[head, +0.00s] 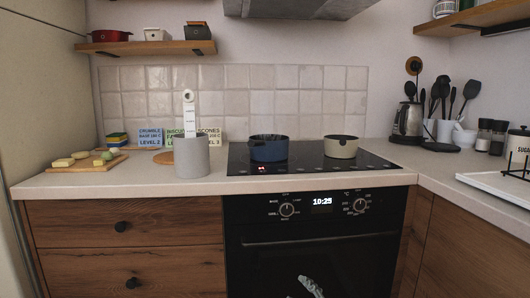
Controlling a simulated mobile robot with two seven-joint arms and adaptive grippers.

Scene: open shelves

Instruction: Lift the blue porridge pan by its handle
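The blue pan (269,150) stands upright on the black glass hob (308,168), left of its middle. It has a dark rim. I cannot make out a long handle on it; any handle pointing away is hidden or too small to tell.
A grey cylinder (191,157) stands left of the hob, near the counter's front edge. A chopping board (83,163) lies farther left. A kettle (408,123) and utensils stand right. A range hood (290,9) hangs above.

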